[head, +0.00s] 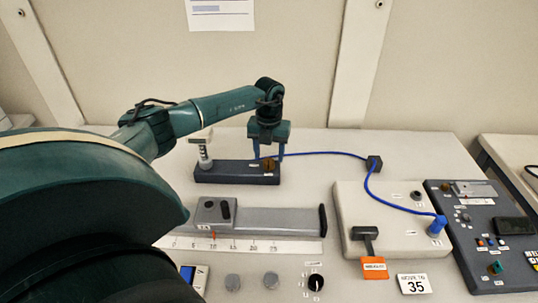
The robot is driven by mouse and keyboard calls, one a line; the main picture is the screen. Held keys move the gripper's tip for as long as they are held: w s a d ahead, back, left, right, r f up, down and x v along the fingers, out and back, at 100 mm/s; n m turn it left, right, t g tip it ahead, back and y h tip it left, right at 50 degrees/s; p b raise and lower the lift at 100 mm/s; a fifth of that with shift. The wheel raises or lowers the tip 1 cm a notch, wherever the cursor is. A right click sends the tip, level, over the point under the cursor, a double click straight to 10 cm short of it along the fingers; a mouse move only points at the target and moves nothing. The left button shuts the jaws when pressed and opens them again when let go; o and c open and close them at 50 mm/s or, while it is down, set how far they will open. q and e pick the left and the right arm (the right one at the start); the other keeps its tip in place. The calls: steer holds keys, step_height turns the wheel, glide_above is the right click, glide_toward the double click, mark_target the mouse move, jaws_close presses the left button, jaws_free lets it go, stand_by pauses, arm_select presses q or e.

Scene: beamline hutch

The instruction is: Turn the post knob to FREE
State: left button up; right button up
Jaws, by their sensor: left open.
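A dark post base (225,174) stands on the table below the back wall. A pale post (205,155) rises at its left end. A small brown knob (268,166) sits on top of the base near its right end. My left gripper (268,156) points down over the knob with its fingers apart, one on each side of it. I cannot tell whether the fingers touch the knob. Any marking by the knob is too small to read. My right gripper is not in view.
A grey rail slide (275,221) with a ruler scale (260,246) lies in front of the base. A dark control panel (470,225) stands at right.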

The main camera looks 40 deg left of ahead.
mark_target(269, 160)
arm_select(q)
step_height(269, 160, up, 11)
steer(key=b, duration=0.1)
steer(key=shift+f, duration=0.15)
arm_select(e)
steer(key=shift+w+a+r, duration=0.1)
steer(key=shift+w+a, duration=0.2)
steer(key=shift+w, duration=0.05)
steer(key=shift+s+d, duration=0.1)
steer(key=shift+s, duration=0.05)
